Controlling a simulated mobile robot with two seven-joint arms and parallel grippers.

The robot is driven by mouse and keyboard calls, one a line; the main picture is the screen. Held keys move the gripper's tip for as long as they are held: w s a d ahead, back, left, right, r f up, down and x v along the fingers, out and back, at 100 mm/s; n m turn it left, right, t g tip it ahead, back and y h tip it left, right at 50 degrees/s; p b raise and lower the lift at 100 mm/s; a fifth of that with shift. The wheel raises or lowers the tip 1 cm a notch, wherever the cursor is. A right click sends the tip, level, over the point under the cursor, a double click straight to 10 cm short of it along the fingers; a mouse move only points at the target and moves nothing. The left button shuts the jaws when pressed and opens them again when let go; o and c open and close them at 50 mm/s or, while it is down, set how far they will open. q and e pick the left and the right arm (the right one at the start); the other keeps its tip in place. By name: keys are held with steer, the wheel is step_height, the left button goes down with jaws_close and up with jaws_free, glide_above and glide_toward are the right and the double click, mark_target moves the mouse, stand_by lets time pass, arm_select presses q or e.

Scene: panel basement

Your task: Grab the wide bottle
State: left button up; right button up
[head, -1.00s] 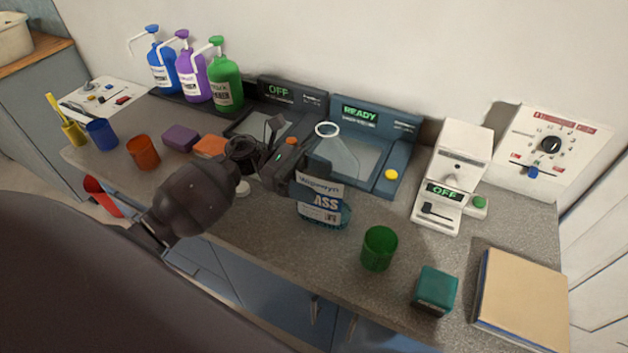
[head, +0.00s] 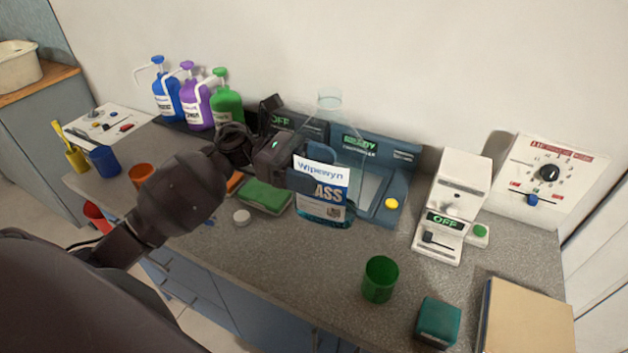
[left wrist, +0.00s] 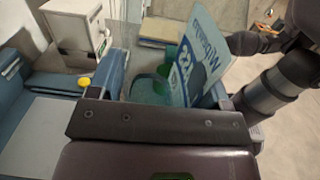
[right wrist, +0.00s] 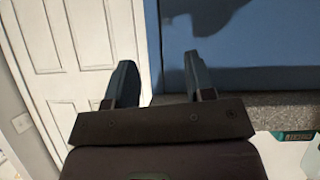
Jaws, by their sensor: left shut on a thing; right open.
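The wide bottle (head: 346,155) is clear, with a narrow neck, bluish liquid at the bottom and a white and blue "Wipewyn" label. My left gripper (head: 306,180) is shut on its body and holds it upright, seemingly above the counter, in front of the "READY" device. In the left wrist view the bottle's label (left wrist: 197,62) shows between the fingers of the left gripper (left wrist: 165,85). My right gripper (right wrist: 160,80) is open and empty in the right wrist view, facing a white panelled door and a blue surface. It is outside the head view.
Blue, purple and green pump bottles (head: 228,105) stand at the back left. A green cup (head: 380,279), a teal box (head: 438,321) and a white "OFF" device (head: 457,205) are to the right. The front middle counter is clear.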

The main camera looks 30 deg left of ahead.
mark_target(314, 126)
arm_select(q)
steer(key=shift+r, duration=4.25)
